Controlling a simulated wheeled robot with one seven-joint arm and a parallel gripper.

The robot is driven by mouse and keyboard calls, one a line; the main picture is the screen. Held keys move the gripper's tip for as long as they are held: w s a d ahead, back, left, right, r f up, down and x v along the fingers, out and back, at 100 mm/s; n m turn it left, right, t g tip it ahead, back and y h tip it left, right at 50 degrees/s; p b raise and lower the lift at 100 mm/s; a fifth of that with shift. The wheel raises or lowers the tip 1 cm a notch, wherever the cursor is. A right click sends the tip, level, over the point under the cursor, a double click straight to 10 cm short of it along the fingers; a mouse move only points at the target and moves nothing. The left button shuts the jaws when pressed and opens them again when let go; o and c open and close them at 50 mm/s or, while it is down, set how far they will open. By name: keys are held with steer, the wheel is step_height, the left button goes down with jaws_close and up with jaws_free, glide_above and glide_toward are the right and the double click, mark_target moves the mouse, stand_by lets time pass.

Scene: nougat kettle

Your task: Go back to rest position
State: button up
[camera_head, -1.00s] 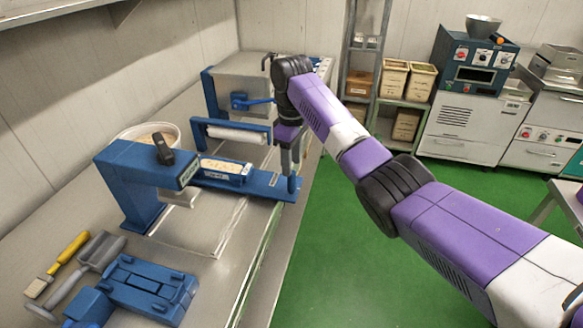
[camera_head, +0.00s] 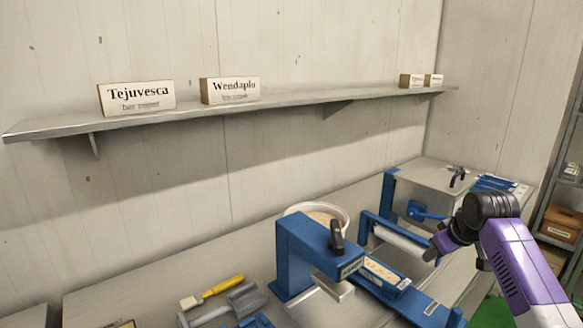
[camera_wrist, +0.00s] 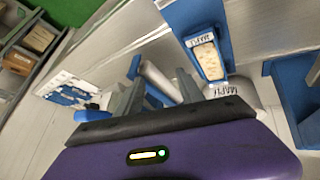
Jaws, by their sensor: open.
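My arm comes in from the lower right of the head view. My gripper (camera_head: 432,254) is near the blue-framed white roller (camera_head: 402,243), to the right of the blue press (camera_head: 302,256). In the wrist view, my gripper's two grey fingers (camera_wrist: 158,88) stand apart with nothing held between them. A pale labelled bar (camera_wrist: 207,57) lies in a blue holder beyond the fingers. It also shows in the head view on a blue slide (camera_head: 420,304), clear of my gripper.
A wall shelf (camera_head: 300,98) carries small name signs (camera_head: 137,97). A white tub (camera_head: 318,212) stands behind the press. A steel box (camera_head: 437,185) with a blue handle stands behind the roller. A yellow brush (camera_head: 222,286) and grey scoop (camera_head: 222,307) lie at front left.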

steer(key=a+f+t, duration=0.1)
steer(key=a, duration=0.1)
steer(key=a+f+t, duration=0.1)
steer(key=a+t, duration=0.1)
steer(key=a, duration=0.1)
steer(key=a+f+m+t+y, duration=0.1)
steer(key=a+t, duration=0.1)
steer(key=a, duration=0.1)
steer(key=shift+w, duration=0.1)
steer(key=s+a+f+m+t, duration=0.35)
steer(key=s+a, duration=0.25)
steer(key=s, duration=0.5)
steer(key=a+f+v, duration=0.1)
steer(key=f+v, duration=0.2)
steer(key=v, duration=1.2)
steer(key=s+a+f+v, duration=0.1)
steer(key=a+f+v, duration=0.1)
steer(key=v, duration=1.4)
steer(key=s+a+f+v, duration=0.1)
steer(key=f+v, duration=0.4)
steer(key=v, duration=1.1)
steer(key=shift+s+a+r+n+g, duration=0.15)
steer(key=shift+s+a+n+g, duration=0.25)
steer(key=shift+a, duration=0.25)
steer(key=shift+d, duration=0.1)
